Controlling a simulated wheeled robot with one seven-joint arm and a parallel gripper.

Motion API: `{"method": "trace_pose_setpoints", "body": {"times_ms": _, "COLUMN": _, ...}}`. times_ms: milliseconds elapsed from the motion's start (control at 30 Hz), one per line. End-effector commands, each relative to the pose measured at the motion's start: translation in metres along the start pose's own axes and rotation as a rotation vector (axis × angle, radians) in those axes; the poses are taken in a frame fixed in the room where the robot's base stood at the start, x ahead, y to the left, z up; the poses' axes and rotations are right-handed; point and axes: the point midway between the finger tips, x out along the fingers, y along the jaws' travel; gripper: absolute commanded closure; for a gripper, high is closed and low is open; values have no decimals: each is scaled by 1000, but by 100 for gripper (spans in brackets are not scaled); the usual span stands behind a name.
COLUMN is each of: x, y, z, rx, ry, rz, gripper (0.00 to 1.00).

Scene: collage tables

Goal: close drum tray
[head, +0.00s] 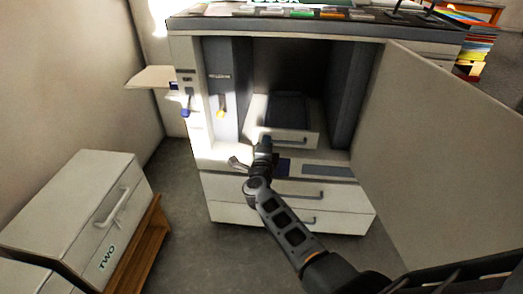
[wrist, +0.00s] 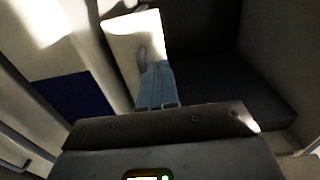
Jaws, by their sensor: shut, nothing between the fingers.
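The drum tray (head: 283,137) is a white drawer with a dark drum section on top. It sits inside the open machine, its white front standing near the mouth of the dark cavity, with a grey handle. My gripper (head: 263,140) is in front of the tray's left part in the head view and hides some of it. In the wrist view the shut, empty blue-grey fingers (wrist: 156,68) overlap the tray's white front (wrist: 128,38), close to its handle. I cannot tell whether they touch it.
The machine's large door (head: 440,140) stands open at the right. Drawers (head: 290,190) lie below the cavity. A blue lever (head: 186,103) and a yellow one (head: 221,113) are at the left. A white box marked TWO (head: 75,205) stands on a wooden stand at the left.

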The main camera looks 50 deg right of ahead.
Motion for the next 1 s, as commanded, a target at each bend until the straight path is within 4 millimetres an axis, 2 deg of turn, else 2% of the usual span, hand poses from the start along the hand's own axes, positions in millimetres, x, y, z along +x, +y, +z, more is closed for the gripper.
{"method": "trace_pose_setpoints", "body": {"times_ms": 600, "x": -86, "y": -1, "z": 1, "rx": -4, "ry": -5, "rz": 1, "gripper": 100}}
{"method": "trace_pose_setpoints", "body": {"times_ms": 800, "x": -101, "y": 0, "z": 1, "rx": -3, "ry": -3, "rz": 0, "gripper": 100}}
{"method": "trace_pose_setpoints", "body": {"times_ms": 1000, "x": -102, "y": 1, "z": 0, "rx": -3, "ry": -2, "rz": 0, "gripper": 100}}
